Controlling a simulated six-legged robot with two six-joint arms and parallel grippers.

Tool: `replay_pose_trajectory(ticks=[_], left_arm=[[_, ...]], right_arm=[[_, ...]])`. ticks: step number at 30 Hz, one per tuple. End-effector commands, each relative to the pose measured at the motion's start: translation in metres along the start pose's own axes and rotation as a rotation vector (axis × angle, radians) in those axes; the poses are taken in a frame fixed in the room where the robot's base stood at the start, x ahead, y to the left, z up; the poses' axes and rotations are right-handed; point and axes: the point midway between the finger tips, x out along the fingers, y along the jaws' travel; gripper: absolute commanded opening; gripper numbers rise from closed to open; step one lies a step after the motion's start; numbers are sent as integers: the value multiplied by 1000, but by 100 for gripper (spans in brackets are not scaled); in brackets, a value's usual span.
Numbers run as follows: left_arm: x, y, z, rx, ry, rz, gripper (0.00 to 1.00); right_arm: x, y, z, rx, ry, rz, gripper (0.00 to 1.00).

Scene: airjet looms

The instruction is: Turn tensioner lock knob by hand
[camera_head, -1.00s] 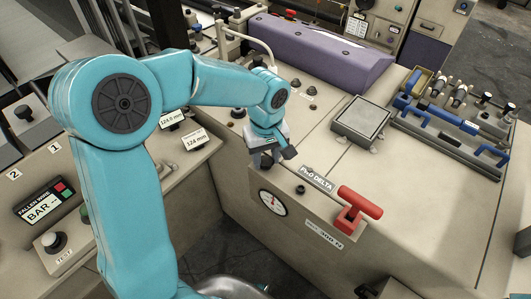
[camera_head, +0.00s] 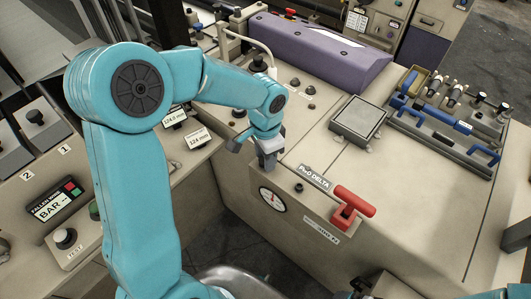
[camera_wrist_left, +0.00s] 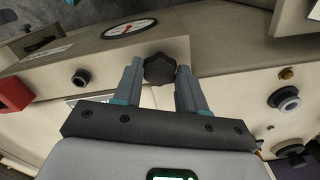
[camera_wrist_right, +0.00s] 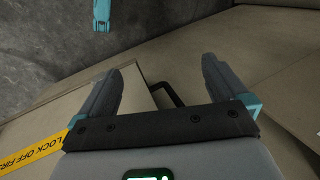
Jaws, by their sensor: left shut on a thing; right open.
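The black lobed knob (camera_wrist_left: 160,69) sits between the two fingers of my left gripper (camera_wrist_left: 159,78) in the left wrist view, near the round dial gauge (camera_wrist_left: 130,27). My left gripper is shut on this knob. In the head view the left gripper (camera_head: 267,158) is at the left front corner of the beige machine top, above the gauge (camera_head: 272,200), and it hides the knob there. My right gripper (camera_wrist_right: 162,83) is open and empty in the right wrist view, its fingers wide apart.
A red T-shaped handle (camera_head: 354,203) stands to the right of the gauge, beside the "PICO DELTA" label (camera_head: 315,177). A square pad (camera_head: 358,120) and a tool rack (camera_head: 445,130) lie farther back. A black loop handle (camera_wrist_right: 168,94) shows beyond the right fingers.

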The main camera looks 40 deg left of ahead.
Motion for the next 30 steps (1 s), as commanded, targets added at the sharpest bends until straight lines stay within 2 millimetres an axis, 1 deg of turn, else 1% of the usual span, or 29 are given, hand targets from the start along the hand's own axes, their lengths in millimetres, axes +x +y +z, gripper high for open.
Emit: replay_pose_trajectory(ticks=[1, 2, 11, 21, 28, 30], left_arm=[[0, 0, 0, -1, 2, -2, 51], [0, 0, 0, -1, 2, -2, 60], [-1, 0, 0, -3, 1, -1, 60], [-21, 0, 0, -3, 0, 0, 60], [-20, 0, 0, -5, 0, 0, 60], [-18, 0, 0, -49, 1, -1, 60]], right_arm=[[0, 0, 0, 0, 0, 0, 100], [0, 0, 0, 0, 0, 0, 100], [0, 0, 0, 0, 0, 0, 100], [-16, -6, 0, 0, 0, 0, 100], [-14, -5, 0, 0, 0, 0, 100], [-9, -3, 0, 0, 0, 0, 100]])
